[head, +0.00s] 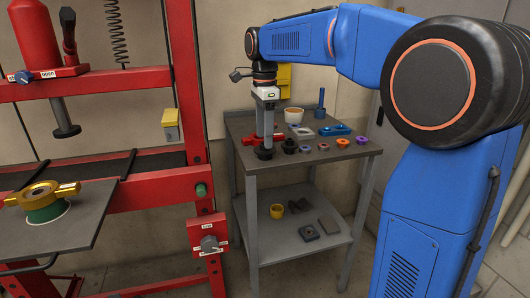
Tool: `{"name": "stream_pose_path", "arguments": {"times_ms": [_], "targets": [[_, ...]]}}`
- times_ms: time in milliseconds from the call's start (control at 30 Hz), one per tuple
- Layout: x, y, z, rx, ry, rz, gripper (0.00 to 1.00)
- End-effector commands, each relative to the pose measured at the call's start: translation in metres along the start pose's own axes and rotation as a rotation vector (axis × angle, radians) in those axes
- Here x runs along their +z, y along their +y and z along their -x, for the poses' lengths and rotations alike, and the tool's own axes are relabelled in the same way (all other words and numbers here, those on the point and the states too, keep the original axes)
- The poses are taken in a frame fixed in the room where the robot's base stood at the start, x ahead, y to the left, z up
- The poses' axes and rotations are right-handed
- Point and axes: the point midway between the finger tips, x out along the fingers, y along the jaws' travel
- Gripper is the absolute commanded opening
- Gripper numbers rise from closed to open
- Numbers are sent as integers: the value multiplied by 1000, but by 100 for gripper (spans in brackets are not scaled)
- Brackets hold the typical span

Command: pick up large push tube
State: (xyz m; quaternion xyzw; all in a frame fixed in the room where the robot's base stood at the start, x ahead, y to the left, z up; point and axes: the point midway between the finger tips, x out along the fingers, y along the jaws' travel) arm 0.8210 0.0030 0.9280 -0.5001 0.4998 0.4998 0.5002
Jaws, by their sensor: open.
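My gripper (265,143) hangs pointing down over the left part of the grey work table. Its long grey fingers reach down close to a black round part (264,154) near the table's front edge. I cannot tell whether they touch it. No tube is visibly gripped. I cannot tell for sure which part is the large push tube. A tall blue cylinder on a wider base (321,103) stands upright at the back right of the table. Another black round part (290,146) stands just right of the gripper. A red part (277,139) is partly hidden behind the fingers.
A red press frame (190,110) stands close on the left.

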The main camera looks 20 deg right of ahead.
Motion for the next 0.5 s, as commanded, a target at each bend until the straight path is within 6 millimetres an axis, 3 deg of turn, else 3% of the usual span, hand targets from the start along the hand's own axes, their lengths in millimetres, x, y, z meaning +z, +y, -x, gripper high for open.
{"name": "stream_pose_path", "arguments": {"times_ms": [300, 500], "targets": [[-3, -3, -38, 3, 0, 0, 58], [-3, -3, -51, 1, 0, 0, 58]]}}
